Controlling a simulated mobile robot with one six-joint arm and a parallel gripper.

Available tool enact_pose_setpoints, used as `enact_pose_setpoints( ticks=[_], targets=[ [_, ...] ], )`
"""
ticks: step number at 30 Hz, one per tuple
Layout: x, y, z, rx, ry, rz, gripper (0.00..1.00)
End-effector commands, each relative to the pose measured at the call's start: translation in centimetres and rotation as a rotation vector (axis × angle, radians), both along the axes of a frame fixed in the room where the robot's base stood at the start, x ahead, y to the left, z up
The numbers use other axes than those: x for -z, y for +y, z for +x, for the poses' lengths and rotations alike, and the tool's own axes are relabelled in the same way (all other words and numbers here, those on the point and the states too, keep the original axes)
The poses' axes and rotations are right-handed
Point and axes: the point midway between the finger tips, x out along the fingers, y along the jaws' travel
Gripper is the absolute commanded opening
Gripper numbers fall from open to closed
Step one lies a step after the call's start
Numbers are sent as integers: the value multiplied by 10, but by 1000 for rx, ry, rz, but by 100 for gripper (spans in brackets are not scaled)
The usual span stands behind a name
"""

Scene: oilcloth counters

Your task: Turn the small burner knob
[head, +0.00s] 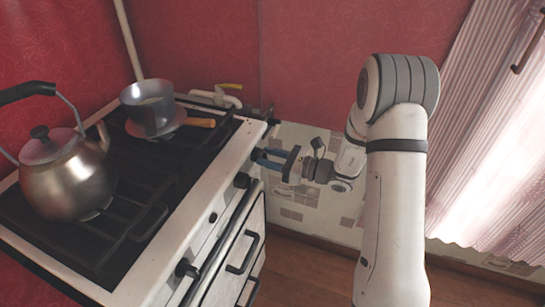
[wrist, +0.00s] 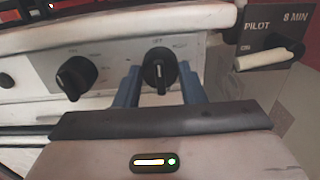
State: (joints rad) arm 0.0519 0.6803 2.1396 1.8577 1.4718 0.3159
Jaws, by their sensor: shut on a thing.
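The stove's front panel (wrist: 115,88) carries round black knobs with a pale pointer line. One knob (wrist: 159,69) stands between the blue fingers of my gripper (wrist: 158,78) in the wrist view, and the gripper is shut on it. Its pointer line looks near vertical. A second knob (wrist: 75,78) sits to its left, clear of the fingers. In the head view my gripper (head: 259,158) reaches the stove's front at its far right end, and the held knob is hard to make out there. The nearer knob (head: 242,180) shows below the fingers.
A metal kettle (head: 68,180) and a pot (head: 149,108) stand on the stove top (head: 120,180). Oven handles (head: 243,252) stick out below the knobs. A dark panel marked PILOT (wrist: 275,45) with a white lever is right of the held knob. Floor is free in front.

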Motion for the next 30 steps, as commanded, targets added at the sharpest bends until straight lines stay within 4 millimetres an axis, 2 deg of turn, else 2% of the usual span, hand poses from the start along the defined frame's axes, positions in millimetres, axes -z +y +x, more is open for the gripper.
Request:
enact_pose_setpoints(
  ticks=[1, 4, 19, 30],
  targets=[
    [-2, 7, -1, -10, 0, 5, 14],
    [-3, 10, -1, -11, 15, 10, 15],
    [-4, 13, -2, -18, 98, 41, 15],
    [-6, 13, -2, -20, 366, 136, 15]
  ],
)
